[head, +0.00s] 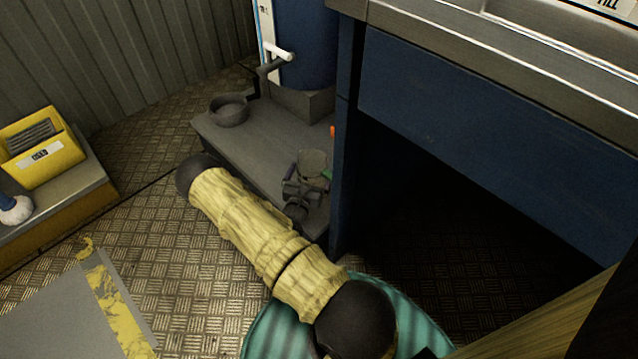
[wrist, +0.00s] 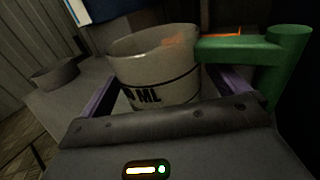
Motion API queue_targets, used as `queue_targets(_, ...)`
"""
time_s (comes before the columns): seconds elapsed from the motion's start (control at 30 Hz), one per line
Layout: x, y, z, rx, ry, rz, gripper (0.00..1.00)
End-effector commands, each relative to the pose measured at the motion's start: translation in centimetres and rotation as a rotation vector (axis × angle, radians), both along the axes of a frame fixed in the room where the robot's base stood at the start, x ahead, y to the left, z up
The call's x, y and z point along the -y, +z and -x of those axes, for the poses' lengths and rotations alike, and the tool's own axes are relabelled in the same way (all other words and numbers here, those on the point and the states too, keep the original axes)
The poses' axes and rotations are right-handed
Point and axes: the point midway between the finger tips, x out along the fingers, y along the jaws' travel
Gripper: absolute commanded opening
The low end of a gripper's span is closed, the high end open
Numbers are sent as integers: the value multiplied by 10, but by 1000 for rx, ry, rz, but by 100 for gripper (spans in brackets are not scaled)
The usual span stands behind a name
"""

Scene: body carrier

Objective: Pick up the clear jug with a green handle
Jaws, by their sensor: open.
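The clear jug (head: 313,162) stands upright on a low grey bench (head: 240,140), close to the blue cabinet. In the wrist view the jug (wrist: 155,72) is large and central, with dark "ML" lettering facing me. Its green handle (wrist: 245,48) points right; only a sliver of the handle (head: 327,174) shows in the head view. My gripper (head: 305,182) is open at the jug. In the wrist view its purple fingers (wrist: 168,92) lie either side of the jug body, the right one below the handle. The jug's base is hidden behind my gripper. I cannot tell whether the fingers touch it.
A dark round dish (head: 229,110) sits on the bench's left part. A blue tank (head: 305,45) with a white tap lever (head: 278,52) stands behind. The blue cabinet (head: 343,150) rises close on the right. A yellow box (head: 45,163) is far left.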

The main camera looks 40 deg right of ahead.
Motion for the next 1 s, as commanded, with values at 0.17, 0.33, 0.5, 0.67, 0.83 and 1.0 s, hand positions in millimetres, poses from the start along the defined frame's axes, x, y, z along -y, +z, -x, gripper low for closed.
queue_targets(0.17, 6, 0, -5, -2, 1, 1, 100)
queue_targets(0.33, 6, 1, -5, -2, 1, 0, 100)
queue_targets(0.5, 6, 0, -5, -1, 1, 0, 100)
queue_targets(0.67, 6, 0, -5, -1, 1, 0, 94)
queue_targets(0.83, 6, 0, -5, -1, 1, 0, 61)
queue_targets(1.0, 6, 1, -5, -1, 1, 1, 50)
